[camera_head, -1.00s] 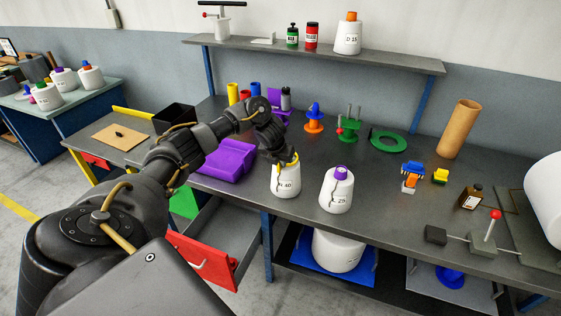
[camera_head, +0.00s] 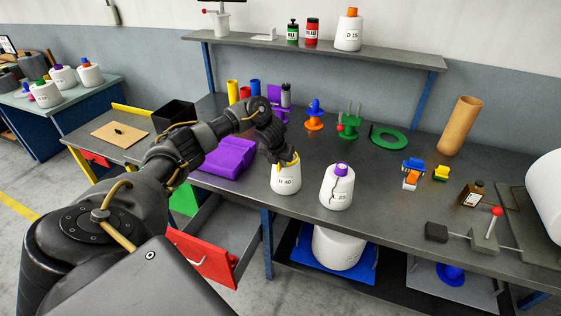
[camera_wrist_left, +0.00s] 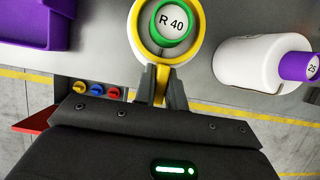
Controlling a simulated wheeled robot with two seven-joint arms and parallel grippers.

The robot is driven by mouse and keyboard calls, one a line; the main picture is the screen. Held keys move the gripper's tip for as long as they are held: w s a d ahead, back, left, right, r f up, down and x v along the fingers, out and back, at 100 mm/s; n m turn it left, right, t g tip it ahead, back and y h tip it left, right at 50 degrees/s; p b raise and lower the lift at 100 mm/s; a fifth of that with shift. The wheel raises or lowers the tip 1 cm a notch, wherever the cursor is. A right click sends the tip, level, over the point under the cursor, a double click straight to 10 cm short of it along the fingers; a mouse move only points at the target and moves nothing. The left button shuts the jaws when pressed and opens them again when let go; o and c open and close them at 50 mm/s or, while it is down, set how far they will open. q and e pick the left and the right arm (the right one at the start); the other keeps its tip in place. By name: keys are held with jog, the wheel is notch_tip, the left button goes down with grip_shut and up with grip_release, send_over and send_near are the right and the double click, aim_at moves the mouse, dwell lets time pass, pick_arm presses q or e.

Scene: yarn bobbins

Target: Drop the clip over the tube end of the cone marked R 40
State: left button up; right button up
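The white cone marked R 40 (camera_head: 286,181) stands upright on the bench, below my left gripper (camera_head: 285,157). In the left wrist view its green tube end (camera_wrist_left: 187,34) carries the R 40 label. My left gripper (camera_wrist_left: 161,86) is shut on the stem of a yellow ring clip (camera_wrist_left: 135,38), which also shows in the head view (camera_head: 291,160). From the wrist, the ring encircles the green tube end. I cannot tell whether it rests on the cone or hangs just above it. The gripper hides the tube end in the head view. My right gripper is out of view.
A white cone (camera_head: 336,190) with a purple tube end marked 25 stands close to the right. A purple tray-like object (camera_head: 228,158) lies left. An open red-fronted drawer (camera_head: 205,262) is below. The bench between the second cone and the blue-orange item (camera_head: 412,174) is clear.

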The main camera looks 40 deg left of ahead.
pick_arm(q)
jog(key=o, duration=0.4)
jog(key=shift+o, duration=0.2)
jog(key=v, duration=0.2)
jog(key=shift+r, duration=0.4)
jog(key=p+v, duration=0.3)
jog(key=v, duration=0.5)
jog(key=shift+s, duration=0.1)
